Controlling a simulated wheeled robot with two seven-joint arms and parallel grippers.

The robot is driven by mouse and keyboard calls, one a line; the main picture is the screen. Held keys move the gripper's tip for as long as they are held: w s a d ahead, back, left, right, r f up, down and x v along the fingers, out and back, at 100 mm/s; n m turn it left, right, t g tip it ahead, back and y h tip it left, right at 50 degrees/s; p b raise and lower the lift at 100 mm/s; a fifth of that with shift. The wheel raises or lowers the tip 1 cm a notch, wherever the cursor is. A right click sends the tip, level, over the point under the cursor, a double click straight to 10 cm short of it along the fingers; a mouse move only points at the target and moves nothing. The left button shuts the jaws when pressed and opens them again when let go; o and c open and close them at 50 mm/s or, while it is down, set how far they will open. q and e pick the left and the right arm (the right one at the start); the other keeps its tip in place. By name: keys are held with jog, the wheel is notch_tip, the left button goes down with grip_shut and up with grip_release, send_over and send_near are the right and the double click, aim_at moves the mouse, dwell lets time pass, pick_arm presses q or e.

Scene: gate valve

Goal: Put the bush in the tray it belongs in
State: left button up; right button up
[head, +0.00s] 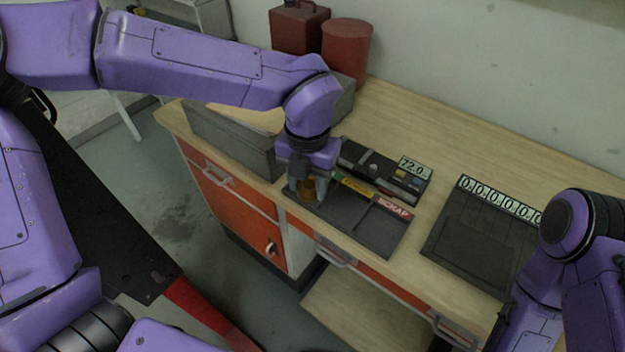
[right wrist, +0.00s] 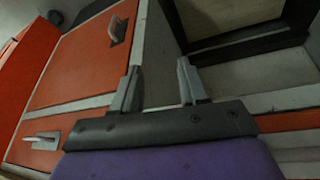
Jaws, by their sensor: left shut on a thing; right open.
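My left gripper (head: 306,194) points down and is shut on the bush (head: 307,187), a small brown-bronze piece mostly hidden between the fingers. It is over the left end of a dark divided tray (head: 381,235) on the bench. I cannot tell whether the bush touches the tray floor. The tray's right compartment has a red SCRAP label (head: 394,208); a yellow label (head: 355,187) marks the part to its left. The arm hides the leftmost part. My right gripper (right wrist: 158,82) is open and empty in the right wrist view, near the bench front.
A dark device with a 72.0 display (head: 415,167) stands behind the tray. A dark panel with a row of zeros (head: 480,240) lies to the right. A grey bin (head: 235,140) stands left; red cans (head: 346,50) stand at the back. Bare bench lies behind the device.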

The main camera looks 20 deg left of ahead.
pick_arm(q)
jog(key=w+f+b, duration=0.1)
jog(key=w+f, duration=0.1)
jog(key=w, duration=0.1)
jog(key=w+a+f+b, duration=0.1)
jog(key=w+f, duration=0.2)
jog(key=w+a+f+b, duration=0.1)
jog(key=w+f, duration=0.1)
jog(key=w, duration=0.1)
jog(key=shift+a+f, duration=0.15)
jog(key=shift+f, duration=0.25)
notch_tip(320, 180, down, 4)
jog(key=b, duration=0.3)
jog(key=shift+w+a+r, duration=0.1)
jog(key=shift+w+r, duration=0.15)
jog(key=shift+r, duration=0.05)
jog(key=o, duration=1)
notch_tip(320, 180, up, 12)
jog(key=shift+r+b, duration=0.1)
jog(key=shift+b, duration=0.5)
